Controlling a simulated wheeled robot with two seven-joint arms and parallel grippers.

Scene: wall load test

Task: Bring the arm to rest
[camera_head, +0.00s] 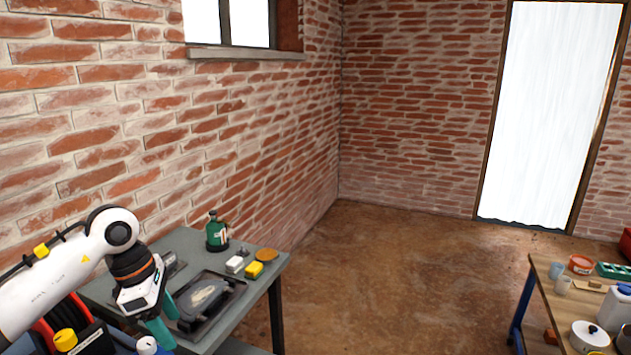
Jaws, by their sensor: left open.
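My left arm comes in from the lower left, white with a dark wrist. My left gripper (163,318) has green fingers pointing down and is open, with nothing seen between the fingers. It shows in front of the grey table (232,318), beside a dark tray (237,287) with a pale patch of material in it. I cannot tell whether the fingertips touch anything. My right gripper is not in view.
A wooden table (547,290) with a white pot (589,336) and several containers is at right. Brown floor (400,270) lies between.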

